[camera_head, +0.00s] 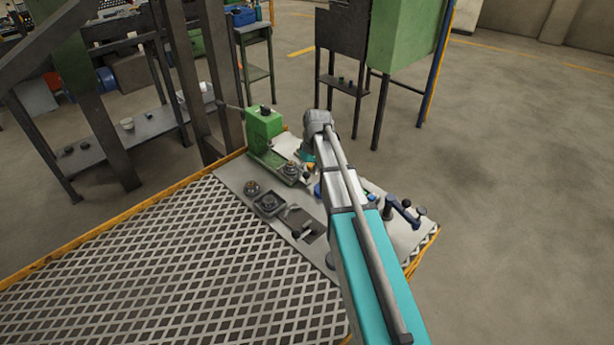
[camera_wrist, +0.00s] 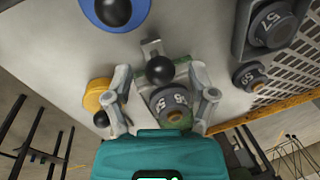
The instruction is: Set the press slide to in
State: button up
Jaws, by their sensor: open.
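In the head view a green press (camera_head: 264,125) stands at the far corner of the plate. A low green base runs from it toward the right, with a dark round-topped part (camera_head: 290,168) on it. In the wrist view a black ball knob (camera_wrist: 160,70) on a small metal bracket is between the tips of my open gripper (camera_wrist: 160,77). A grey cylinder marked 55 (camera_wrist: 170,104) is also between the fingers, nearer the palm, and green metal shows beside the knob. Contact with the knob cannot be told. My arm hides much of the gripper in the head view.
In the wrist view a blue round part (camera_wrist: 114,12) and a yellow round part (camera_wrist: 97,96) are close by on the left; marked grey cylinders (camera_wrist: 271,25) are on the right. In the head view a blue-handled lever (camera_head: 402,211) stands right of my arm.

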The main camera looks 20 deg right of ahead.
aim_at(292, 163)
dwell(0.3)
grip_shut()
jog(key=w+a, duration=0.1)
jog(key=w, duration=0.1)
jog(key=w+a, duration=0.1)
jog(key=w, duration=0.1)
jog(key=w+a, duration=0.2)
jog(key=shift+w, duration=0.3)
grip_release()
jog(key=shift+d, duration=0.1)
jog(key=shift+s, duration=0.2)
